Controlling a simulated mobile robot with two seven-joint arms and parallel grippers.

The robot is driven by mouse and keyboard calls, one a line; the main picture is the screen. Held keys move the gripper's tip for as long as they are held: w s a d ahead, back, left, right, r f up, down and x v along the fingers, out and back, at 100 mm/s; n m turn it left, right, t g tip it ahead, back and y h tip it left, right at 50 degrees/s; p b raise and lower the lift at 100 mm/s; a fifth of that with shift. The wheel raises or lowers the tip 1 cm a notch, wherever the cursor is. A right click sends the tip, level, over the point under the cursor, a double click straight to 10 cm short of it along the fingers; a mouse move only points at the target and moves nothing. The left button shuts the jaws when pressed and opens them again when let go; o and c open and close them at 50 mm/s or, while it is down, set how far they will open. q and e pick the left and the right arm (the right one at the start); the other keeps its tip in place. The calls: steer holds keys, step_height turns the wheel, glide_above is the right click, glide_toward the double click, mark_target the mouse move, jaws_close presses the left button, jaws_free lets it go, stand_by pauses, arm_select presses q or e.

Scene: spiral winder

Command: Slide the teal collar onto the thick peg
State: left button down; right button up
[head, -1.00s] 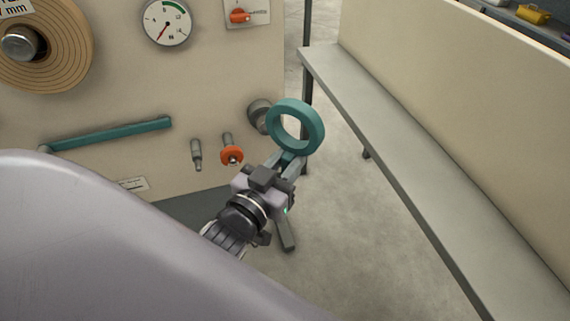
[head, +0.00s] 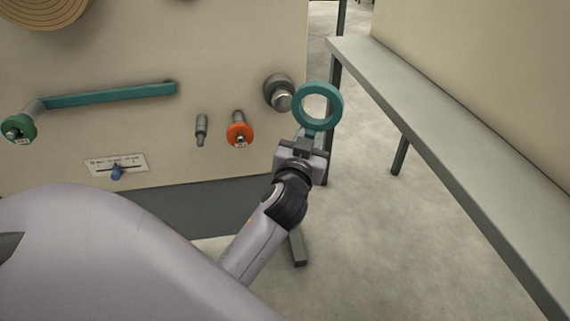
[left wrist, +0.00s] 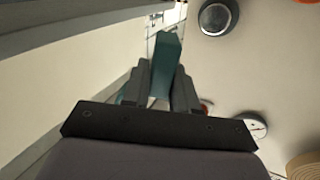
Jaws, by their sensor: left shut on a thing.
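The teal collar (head: 318,106) is a thick ring, held upright with its hole facing the head camera. My left gripper (head: 311,132) is shut on its lower rim. In the left wrist view the collar (left wrist: 166,64) shows edge-on between the fingers of my left gripper (left wrist: 160,88). The thick peg (head: 279,93), a grey round stub with a shiny end, stands out of the beige panel just left of the collar. The collar is off the peg; their gap in depth is hard to judge. The peg also shows in the left wrist view (left wrist: 217,16). My right gripper is not in view.
A grey bench (head: 440,145) runs along the right. Floor shows between.

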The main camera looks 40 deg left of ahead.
arm_select(q)
steer(key=w+a+f+n+g+y+b, duration=0.4)
steer(key=a+f+y+b, duration=0.2)
steer(key=b, duration=1)
steer(key=a+f, duration=0.2)
steer(key=a, duration=0.1)
steer(key=shift+a+g+y, duration=0.2)
steer(key=shift+g+y, duration=0.1)
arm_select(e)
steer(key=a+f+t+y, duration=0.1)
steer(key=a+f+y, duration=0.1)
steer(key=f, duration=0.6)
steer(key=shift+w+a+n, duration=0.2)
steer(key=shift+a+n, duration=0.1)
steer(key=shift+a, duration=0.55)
arm_select(q)
steer(key=shift+a+f, duration=0.1)
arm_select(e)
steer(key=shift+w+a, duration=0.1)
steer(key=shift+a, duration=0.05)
